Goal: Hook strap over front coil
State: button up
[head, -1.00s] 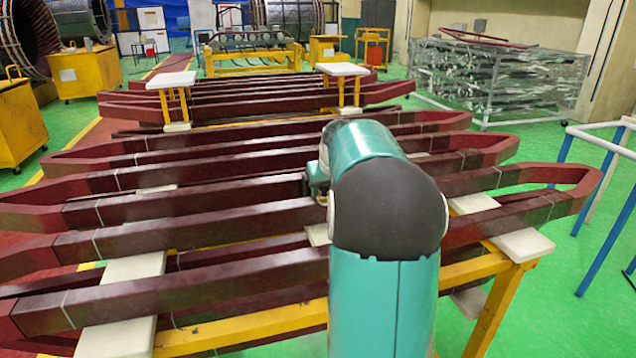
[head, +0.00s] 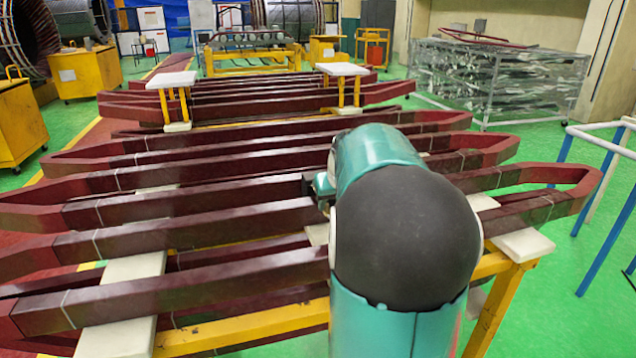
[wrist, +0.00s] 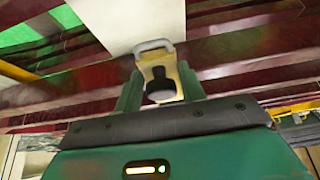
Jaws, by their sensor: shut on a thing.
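The dark red front coil (head: 200,284) lies across the near side of the coil rack in the head view, with its right part hidden behind my arm. The strap's loop overlaps a white pad and dark red coil bars in the picture. I cannot tell whether it touches a coil. In the head view the strap and the fingers are hidden by my arm.
More dark red coils (head: 200,200) lie in rows behind the front one. White pads (head: 140,268) and a yellow frame (head: 240,326) support them. Blue and white rails (head: 592,175) stand at the right. Green floor (head: 540,290) is free between rack and rails.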

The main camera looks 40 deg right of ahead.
jog(key=s+a, duration=0.3)
jog(key=s, duration=0.4)
jog(key=shift+a, duration=0.4)
dwell(0.3)
jog(key=shift+r, duration=0.1)
jog(key=shift+s+a, duration=0.5)
jog(key=shift+s, duration=0.45)
jog(key=shift+s+a, duration=0.55)
jog(key=shift+s, duration=0.35)
jog(key=shift+s+a, duration=0.5)
jog(key=shift+s, duration=0.45)
jog(key=o, duration=0.7)
jog(key=shift+s, duration=0.15)
jog(key=o, duration=1.1)
notch_tip(320, 180, up, 7)
jog(key=shift+f, duration=0.1)
